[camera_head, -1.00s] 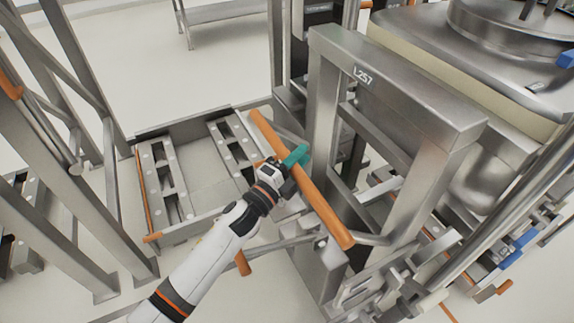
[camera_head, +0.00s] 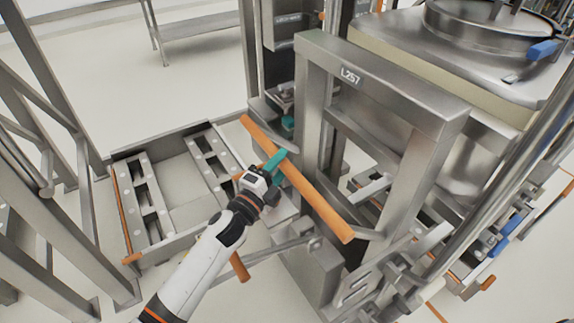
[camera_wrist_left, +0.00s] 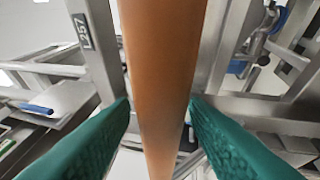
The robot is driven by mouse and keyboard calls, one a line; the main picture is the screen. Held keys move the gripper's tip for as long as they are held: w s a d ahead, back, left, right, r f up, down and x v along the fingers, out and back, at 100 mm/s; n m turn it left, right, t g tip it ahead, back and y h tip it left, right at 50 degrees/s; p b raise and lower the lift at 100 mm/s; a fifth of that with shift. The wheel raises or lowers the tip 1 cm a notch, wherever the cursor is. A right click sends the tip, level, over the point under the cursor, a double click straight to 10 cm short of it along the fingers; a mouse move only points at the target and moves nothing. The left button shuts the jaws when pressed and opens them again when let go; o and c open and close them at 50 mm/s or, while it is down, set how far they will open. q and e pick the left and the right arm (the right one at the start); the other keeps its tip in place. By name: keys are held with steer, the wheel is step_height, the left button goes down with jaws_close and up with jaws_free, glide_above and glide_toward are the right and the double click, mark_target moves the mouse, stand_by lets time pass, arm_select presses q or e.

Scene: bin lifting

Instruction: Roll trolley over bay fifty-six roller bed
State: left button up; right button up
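A steel trolley frame (camera_head: 305,95) labelled L257 stands right of centre, with a long orange push bar (camera_head: 315,200) on its near left side. My left gripper (camera_head: 277,160) reaches the bar's upper half. In the left wrist view, its teal fingers (camera_wrist_left: 159,98) flank the orange bar (camera_wrist_left: 160,60), with a narrow gap showing at the left finger. They look open around it. Left of the trolley lies a low steel bed (camera_head: 175,190) with slotted strips and an orange edge bar. No bay number is readable on it. My right gripper is not in view.
A large lidded steel vessel (camera_head: 460,75) stands on the trolley's right side. Steel uprights (camera_head: 40,150) stand at the left edge. A table (camera_head: 200,25) stands at the back. Pale floor (camera_head: 110,75) is clear behind the bed.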

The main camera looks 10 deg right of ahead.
arm_select(q)
steer(key=shift+o, duration=0.4)
steer(key=shift+a, duration=0.1)
steer(key=shift+d+r, duration=0.1)
steer(key=shift+d, duration=0.1)
steer(key=shift+s+d, duration=0.1)
steer(key=shift+s, duration=0.2)
steer(key=b+v, duration=0.1)
steer(key=v, duration=1.1)
steer(key=shift+w+a, duration=0.25)
steer(key=shift+w, duration=0.1)
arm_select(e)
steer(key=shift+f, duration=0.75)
